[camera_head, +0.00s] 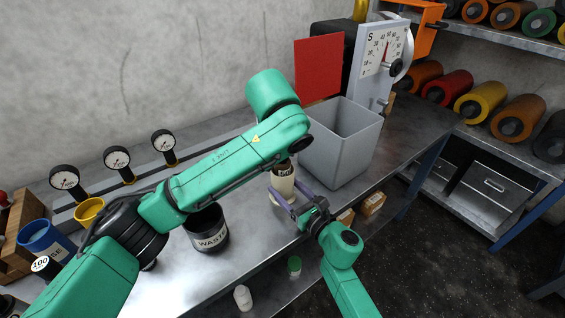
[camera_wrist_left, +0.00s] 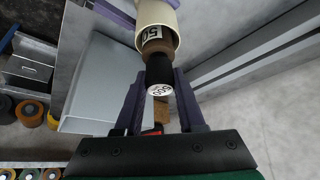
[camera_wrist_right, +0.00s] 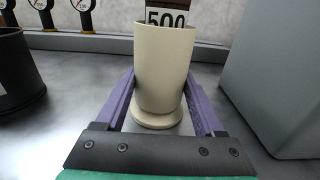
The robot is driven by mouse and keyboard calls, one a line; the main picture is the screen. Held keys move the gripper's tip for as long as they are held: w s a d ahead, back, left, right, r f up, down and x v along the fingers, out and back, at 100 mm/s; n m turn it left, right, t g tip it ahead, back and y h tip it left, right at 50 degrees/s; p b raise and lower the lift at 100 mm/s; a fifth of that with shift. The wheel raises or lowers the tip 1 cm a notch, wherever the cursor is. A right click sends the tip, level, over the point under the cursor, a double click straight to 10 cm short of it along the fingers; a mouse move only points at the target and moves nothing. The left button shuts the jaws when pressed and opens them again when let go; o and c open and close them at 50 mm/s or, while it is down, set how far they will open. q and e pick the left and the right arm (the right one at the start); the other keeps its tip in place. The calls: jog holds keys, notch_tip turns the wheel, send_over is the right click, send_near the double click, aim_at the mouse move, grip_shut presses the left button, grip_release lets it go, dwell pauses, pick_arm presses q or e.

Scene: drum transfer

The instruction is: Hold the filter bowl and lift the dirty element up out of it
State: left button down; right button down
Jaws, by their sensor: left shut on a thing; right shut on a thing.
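The cream filter bowl (camera_wrist_right: 162,65) stands upright with its wide foot on the metal bench. My right gripper (camera_wrist_right: 160,88) is shut on the bowl, one purple finger on each side; it also shows in the head view (camera_head: 290,203). The dirty element (camera_wrist_left: 155,46) is brown with a 500 label and a black upper end. Its labelled part shows above the bowl's rim, and its lower part is hidden inside the bowl. My left gripper (camera_wrist_left: 162,82) is shut on the element's black end from above. In the head view my left arm hides that gripper.
A grey open bin (camera_head: 342,150) stands close to the right of the bowl. A black WASTE pot (camera_head: 208,240) is to the left. Gauges (camera_head: 117,160) line the wall, with a blue cup (camera_head: 45,240) and a yellow cup (camera_head: 90,209) nearby. A dial scale (camera_head: 380,55) stands behind.

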pick_arm(q)
notch_tip(320, 180, up, 10)
dwell(0.3)
pick_arm(e)
grip_release()
